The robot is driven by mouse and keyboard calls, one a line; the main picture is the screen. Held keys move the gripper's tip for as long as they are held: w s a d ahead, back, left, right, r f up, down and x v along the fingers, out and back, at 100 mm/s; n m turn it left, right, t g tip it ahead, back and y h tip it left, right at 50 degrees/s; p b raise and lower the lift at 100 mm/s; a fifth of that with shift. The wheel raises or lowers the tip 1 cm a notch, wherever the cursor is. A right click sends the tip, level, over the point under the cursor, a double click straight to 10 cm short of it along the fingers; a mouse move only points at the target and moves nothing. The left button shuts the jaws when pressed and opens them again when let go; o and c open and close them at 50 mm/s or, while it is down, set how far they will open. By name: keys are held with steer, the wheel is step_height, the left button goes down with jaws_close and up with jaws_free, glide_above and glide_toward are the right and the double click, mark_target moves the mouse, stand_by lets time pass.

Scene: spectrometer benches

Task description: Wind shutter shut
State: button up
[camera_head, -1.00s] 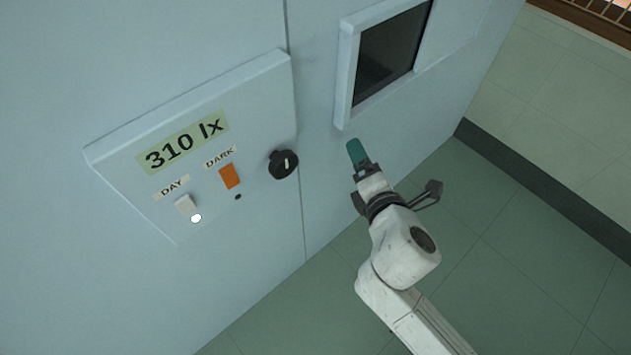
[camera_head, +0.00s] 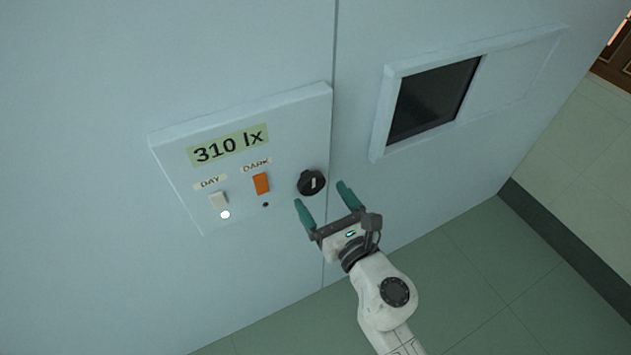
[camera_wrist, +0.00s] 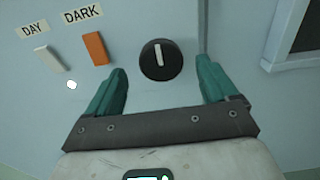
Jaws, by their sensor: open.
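A black round knob (camera_head: 311,183) with a white pointer mark sits at the right side of the control panel (camera_head: 290,105). In the wrist view the knob (camera_wrist: 161,60) lies ahead between my two fingers, its mark nearly upright. My gripper (camera_head: 321,199) is open and empty, with green fingertips just below the knob in the head view. I cannot tell whether the fingertips touch the wall. A shutter window (camera_head: 432,100) is in the wall to the right; a dark pane fills its left part and a pale panel (camera_head: 515,75) its right part.
The panel display (camera_head: 229,145) reads 310 lx. A white DAY switch (camera_head: 218,200) has a lit white lamp (camera_head: 225,215) below it. An orange DARK switch (camera_head: 261,184) has a dark lamp (camera_head: 265,204) below it. The green tiled floor (camera_head: 470,270) is clear.

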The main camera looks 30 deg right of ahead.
mark_target(314, 186)
steer(key=shift+w, duration=2.1)
steer(key=c, duration=1)
